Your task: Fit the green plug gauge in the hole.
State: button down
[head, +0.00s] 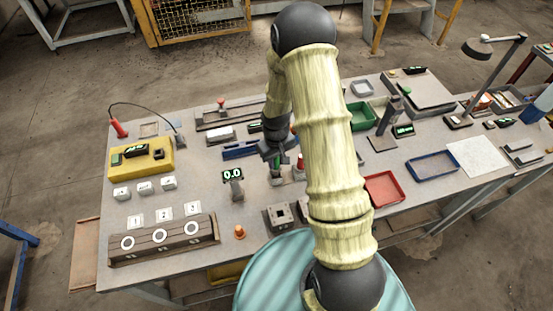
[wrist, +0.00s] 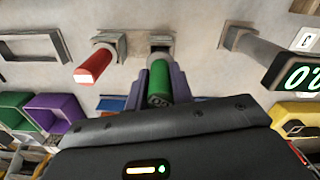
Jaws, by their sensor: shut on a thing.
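The green plug gauge (head: 277,164) is upright between my gripper's fingers near the middle of the table. In the wrist view its green end (wrist: 158,88) sits between the purple fingers of my gripper (wrist: 160,84), which is shut on it. A grey base (wrist: 162,42) shows at its far end; I cannot tell whether the gauge touches it. A grey block (head: 279,217) with a dark square opening stands at the table's front edge. A wooden block (head: 165,243) with several ringed round openings lies at front left. Which hole is meant is unclear.
A red-ended plug (head: 300,163) stands close right of my gripper; it also shows in the wrist view (wrist: 92,67). A 0.0 display (head: 233,176) stands close left.

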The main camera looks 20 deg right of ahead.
aim_at(276, 166)
jog(key=shift+f+b, duration=0.75)
jog(key=shift+f, duration=0.35)
dwell(0.3)
jog(key=shift+s+f, duration=0.1)
jog(key=shift+f, duration=0.05)
jog(key=shift+f+b, duration=0.5)
jog(key=shift+f, duration=0.05)
dwell(0.3)
jog(key=c, duration=1.1)
grip_release()
jog(key=shift+r, duration=0.15)
notch_tip(276, 166, up, 17)
jog(key=b, duration=0.3)
jog(key=shift+r, duration=0.1)
